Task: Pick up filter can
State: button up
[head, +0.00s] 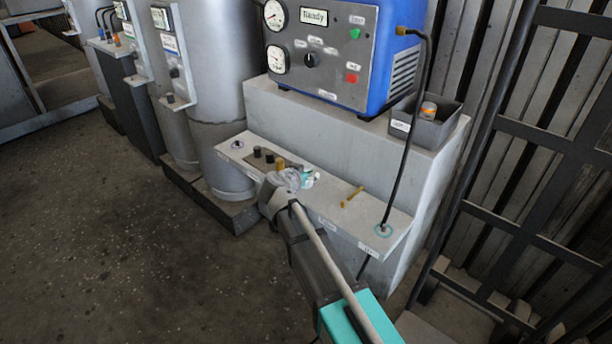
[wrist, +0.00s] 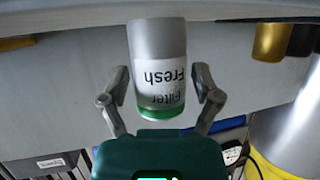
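The filter can (wrist: 158,78) is a grey and white cylinder with a green band, and its label reads "Fresh Filter". In the wrist view it is between the two fingers of my gripper (wrist: 160,88). The fingers are spread, with a narrow gap visible on each side of the can. In the head view my gripper (head: 288,182) is over the grey ledge (head: 328,208). The can (head: 308,179) shows there only as a small white and green patch, mostly hidden by my gripper.
Several small dark and brass-coloured pieces (head: 268,157) stand left of my gripper on the ledge. A brass tool (head: 352,196) lies to the right. A black cable (head: 410,130) hangs from the blue machine (head: 385,65) to the ledge. A grey bin (head: 426,125) sits higher up.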

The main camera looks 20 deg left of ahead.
jog(key=c, duration=0.9)
jog(key=shift+r, duration=0.1)
notch_tip(320, 180, up, 3)
jog(key=p, duration=0.3)
jog(key=s+d+r+p, duration=0.7)
jog(key=s+r+p, duration=0.2)
jog(key=s, duration=0.3)
jog(key=shift+d+r+p, duration=0.2)
jog(key=shift+r+p, duration=0.2)
jog(key=shift+p, duration=0.15)
jog(key=shift+a, duration=0.1)
